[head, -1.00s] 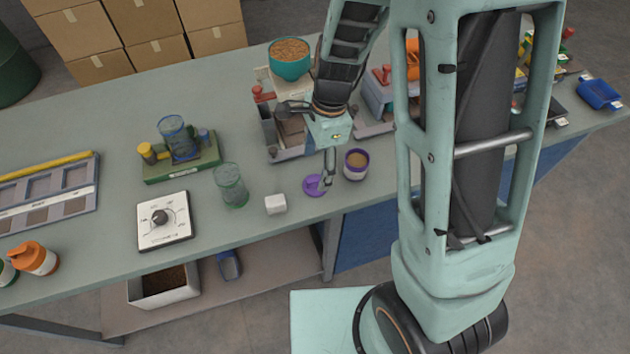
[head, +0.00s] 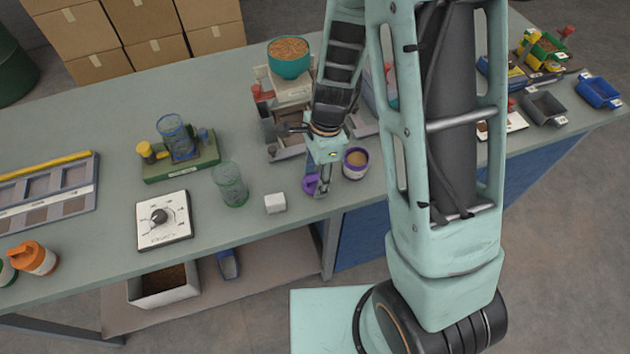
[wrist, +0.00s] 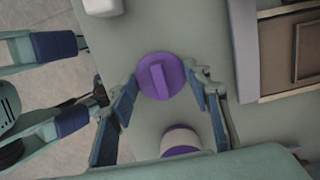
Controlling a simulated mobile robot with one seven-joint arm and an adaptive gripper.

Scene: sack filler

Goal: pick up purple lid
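The purple lid (wrist: 161,76) lies flat on the bench, with a raised bar handle across its top. In the head view the lid (head: 310,184) is partly hidden by my gripper (head: 323,188). In the wrist view my gripper (wrist: 167,90) is open, its two blue-padded fingers apart on either side of the lid. I cannot tell whether either finger touches it. A purple-rimmed white cup (head: 355,163) with brown contents stands just right of the gripper; its edge also shows in the wrist view (wrist: 181,141).
A white cube (head: 275,203) and a green-tinted clear beaker (head: 230,186) stand left of the lid. A grey machine with a teal bowl (head: 289,62) is behind. The bench's front edge is close to the lid.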

